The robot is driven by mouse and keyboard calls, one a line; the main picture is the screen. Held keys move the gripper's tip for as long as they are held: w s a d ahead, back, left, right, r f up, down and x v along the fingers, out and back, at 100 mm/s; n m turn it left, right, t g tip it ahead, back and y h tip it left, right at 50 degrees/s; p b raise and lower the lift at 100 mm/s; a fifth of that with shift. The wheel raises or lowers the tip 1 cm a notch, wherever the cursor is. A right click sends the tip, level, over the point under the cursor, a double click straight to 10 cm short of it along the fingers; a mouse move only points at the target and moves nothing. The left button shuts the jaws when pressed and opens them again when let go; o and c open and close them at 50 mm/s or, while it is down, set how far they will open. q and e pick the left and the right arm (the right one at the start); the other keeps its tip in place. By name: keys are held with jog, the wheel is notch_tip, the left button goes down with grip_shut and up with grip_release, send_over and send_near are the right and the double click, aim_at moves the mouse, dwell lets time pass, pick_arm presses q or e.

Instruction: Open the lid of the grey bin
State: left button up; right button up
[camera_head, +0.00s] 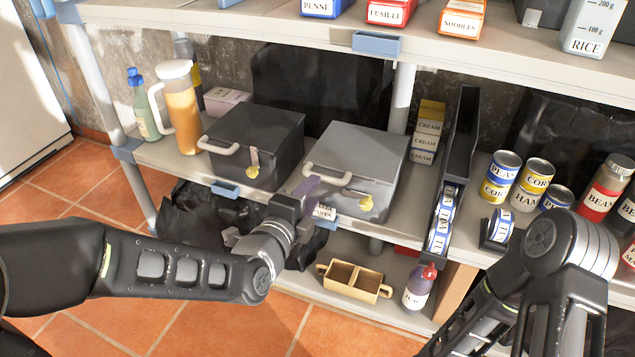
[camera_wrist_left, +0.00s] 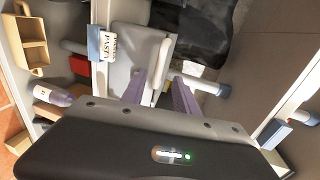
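The grey bin (camera_head: 365,150) stands on the middle shelf with its flat lid down. A whitish handle (camera_head: 327,174) runs along its front edge, and a yellow tag (camera_head: 366,203) hangs on its front. My left gripper (camera_head: 307,189) is at the bin's front left, close to the handle. In the left wrist view the purple fingers (camera_wrist_left: 160,92) are apart, with the handle (camera_wrist_left: 161,62) showing between them; I cannot tell whether they touch it. The grey bin (camera_wrist_left: 125,60) shows there too. My right arm is at the lower right; its gripper is out of view.
A black bin (camera_head: 257,130) with a similar handle stands left of the grey one. Cream boxes (camera_head: 427,135) and a dark upright rack (camera_head: 463,135) stand to the right. The shelf above (camera_head: 300,28) overhangs the back. A PASTA label (camera_wrist_left: 108,45) is on the shelf edge.

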aim_at(324, 176)
pick_arm(q)
jog(key=shift+f, duration=0.1)
jog(key=b+x, duration=0.2)
jog(key=x, duration=0.5)
jog(key=shift+w+f+b, duration=0.1)
jog(key=shift+b, duration=0.2)
jog(key=shift+w+d, duration=0.15)
jog(key=shift+w, duration=0.1)
jog(key=shift+c, duration=0.5)
grip_shut()
dwell(0.5)
